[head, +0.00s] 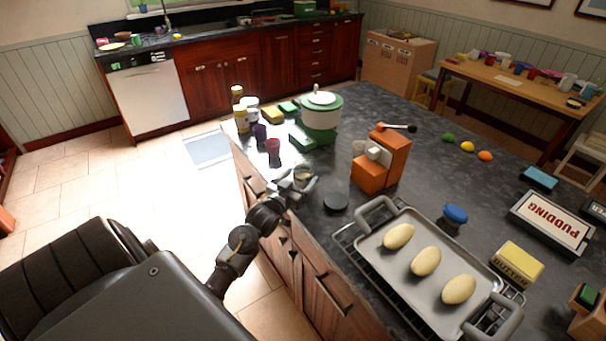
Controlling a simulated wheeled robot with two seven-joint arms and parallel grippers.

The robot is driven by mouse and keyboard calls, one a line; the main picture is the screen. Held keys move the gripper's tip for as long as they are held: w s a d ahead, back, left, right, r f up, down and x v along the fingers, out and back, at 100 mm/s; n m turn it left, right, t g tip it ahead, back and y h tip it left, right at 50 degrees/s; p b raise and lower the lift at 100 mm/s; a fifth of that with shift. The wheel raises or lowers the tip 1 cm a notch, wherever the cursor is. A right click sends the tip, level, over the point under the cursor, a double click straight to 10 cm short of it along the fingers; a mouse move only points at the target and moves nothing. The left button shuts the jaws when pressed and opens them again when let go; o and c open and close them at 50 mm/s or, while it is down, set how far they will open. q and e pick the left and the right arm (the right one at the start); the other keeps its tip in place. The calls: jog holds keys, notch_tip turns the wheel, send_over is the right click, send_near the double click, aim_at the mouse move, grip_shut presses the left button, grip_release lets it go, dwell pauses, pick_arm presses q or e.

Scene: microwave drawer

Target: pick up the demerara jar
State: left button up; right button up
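My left arm reaches in from the left to the near edge of the dark counter. My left gripper (299,183) is at a small jar with a pale beige top part (303,173), which looks like the demerara jar. Its fingers are on either side of the jar, and the gripper hides the jar's lower part. No label can be read. I cannot tell whether the fingers touch the jar or whether it is lifted. My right gripper is not in view.
A black round disc (335,202) lies right of the gripper. An orange block stand (382,165) is behind it. A tray (400,285) with three pale loaves is at the front right.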

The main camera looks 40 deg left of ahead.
pick_arm(q)
jog(key=c, duration=1)
jog(key=shift+c, duration=0.2)
jog(key=shift+r+b, duration=0.45)
jog(key=shift+r, duration=0.25)
jog(key=s+r+b, duration=0.2)
jog(key=s+r, duration=0.9)
jog(key=s, duration=0.3)
jog(key=shift+r, duration=0.35)
